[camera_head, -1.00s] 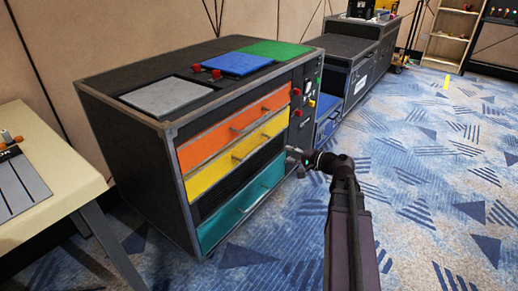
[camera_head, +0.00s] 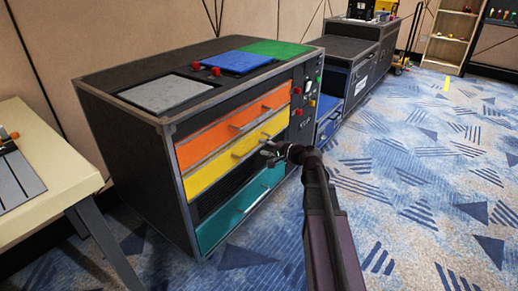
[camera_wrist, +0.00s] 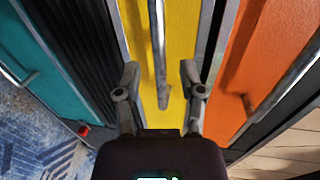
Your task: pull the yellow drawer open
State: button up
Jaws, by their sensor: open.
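The yellow drawer (camera_head: 215,168) is in the dark cabinet, below the orange drawer (camera_head: 215,134) and above a black panel and the teal drawer (camera_head: 232,215). It looks shut. Its metal bar handle (camera_head: 246,149) runs along its front. In the wrist view the yellow drawer (camera_wrist: 182,35) fills the middle, and its handle (camera_wrist: 159,50) points down between my open fingers. My gripper (camera_head: 266,153) is in front of the right part of the yellow drawer, near the handle's right end. In the wrist view my gripper (camera_wrist: 160,82) is open, with one finger on each side of the handle; I cannot tell if they touch it.
The cabinet top (camera_head: 140,78) carries grey, blue and green panels. Red knobs (camera_head: 297,91) and switches sit on its right front. A pale table (camera_head: 60,165) stands at the left. Patterned blue carpet (camera_head: 430,190) is clear in front and to the right.

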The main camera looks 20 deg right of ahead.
jog(key=shift+x, duration=1.25)
grip_shut()
